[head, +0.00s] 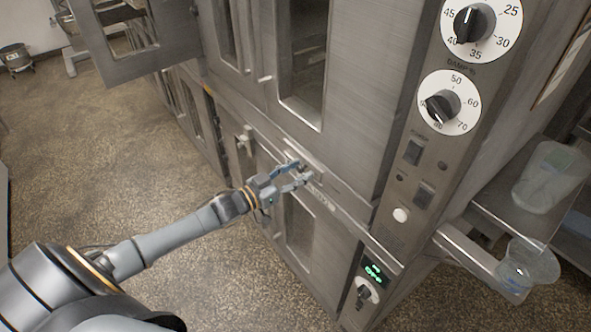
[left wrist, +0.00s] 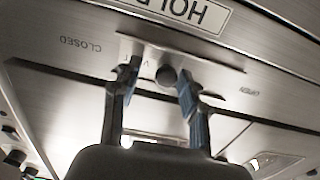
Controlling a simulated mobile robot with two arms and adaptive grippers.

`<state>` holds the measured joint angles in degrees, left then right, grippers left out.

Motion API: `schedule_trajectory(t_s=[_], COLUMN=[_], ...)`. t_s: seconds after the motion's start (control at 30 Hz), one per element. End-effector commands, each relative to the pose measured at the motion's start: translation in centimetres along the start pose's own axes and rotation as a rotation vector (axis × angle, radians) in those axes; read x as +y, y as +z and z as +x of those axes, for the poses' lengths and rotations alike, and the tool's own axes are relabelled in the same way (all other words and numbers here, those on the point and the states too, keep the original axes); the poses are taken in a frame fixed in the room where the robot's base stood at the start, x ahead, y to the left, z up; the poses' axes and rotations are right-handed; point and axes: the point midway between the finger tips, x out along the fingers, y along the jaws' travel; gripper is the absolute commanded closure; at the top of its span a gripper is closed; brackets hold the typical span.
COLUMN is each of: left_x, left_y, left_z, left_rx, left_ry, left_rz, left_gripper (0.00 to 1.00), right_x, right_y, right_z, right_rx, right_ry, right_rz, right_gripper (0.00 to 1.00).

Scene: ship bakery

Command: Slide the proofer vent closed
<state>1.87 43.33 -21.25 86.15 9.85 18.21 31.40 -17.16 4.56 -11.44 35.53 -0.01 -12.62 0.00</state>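The proofer vent is a slider with a small round dark knob (left wrist: 166,76) on a metal strip. In the left wrist view the label CLOSED (left wrist: 80,46) lies left of the knob and the label OPEN (left wrist: 250,91) lies to its right. My left gripper (left wrist: 158,80) is open, with one blue-grey finger on each side of the knob. The right-hand finger is very near it; I cannot tell whether it touches. In the head view my left gripper (head: 304,174) is at the steel front, where the fingers largely hide the knob. My right gripper is not in view.
A control panel with dials (head: 450,103) and switches runs down the right of the steel cabinet. An open door (head: 140,45) stands out at upper left. Clear containers (head: 548,178) are on a shelf at right. The floor at left is mostly free.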

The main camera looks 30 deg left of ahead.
Motion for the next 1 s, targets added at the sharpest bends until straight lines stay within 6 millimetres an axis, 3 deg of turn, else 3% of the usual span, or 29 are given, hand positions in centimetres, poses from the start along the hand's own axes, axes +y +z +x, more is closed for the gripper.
schedule_trajectory(t_s=[0.37,0.8,1.0], left_x=[-0.2,0.0,0.0], left_y=[0.1,0.1,0.1], left_z=[-0.8,-8.7,-11.2], left_rx=[-0.003,-0.005,-0.003], left_ry=[-0.004,-0.001,-0.001], left_rz=[0.000,0.000,0.000], left_gripper=[0.55,0.55,0.55], right_x=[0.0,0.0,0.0], right_y=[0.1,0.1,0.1], right_z=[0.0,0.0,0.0], right_rx=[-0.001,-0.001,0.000], right_ry=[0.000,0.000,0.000], right_rz=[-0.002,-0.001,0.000], right_gripper=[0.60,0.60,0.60])
